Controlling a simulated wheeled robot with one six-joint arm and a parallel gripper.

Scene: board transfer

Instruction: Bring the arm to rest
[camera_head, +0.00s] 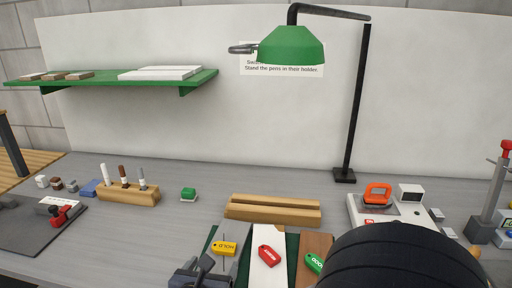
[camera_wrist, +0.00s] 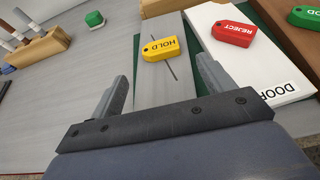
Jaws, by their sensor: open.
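My gripper (camera_wrist: 158,97) is open and empty in the wrist view, its two grey fingers apart over a grey board (camera_wrist: 158,79). A yellow HOLD tag (camera_wrist: 160,49) lies on that board just beyond the fingertips. In the head view, the gripper (camera_head: 198,272) shows at the bottom edge, close to the yellow HOLD tag (camera_head: 223,248). A large black rounded part of my arm (camera_head: 400,258) fills the bottom right of the head view and hides the bench there.
A red REJECT tag (camera_head: 268,256) lies on a white board, and a green tag (camera_head: 314,263) on a brown one. A wooden rail (camera_head: 272,208) lies behind them. A pen holder (camera_head: 128,194) stands left. A green lamp (camera_head: 292,46) hangs above. Clear bench lies behind the rail.

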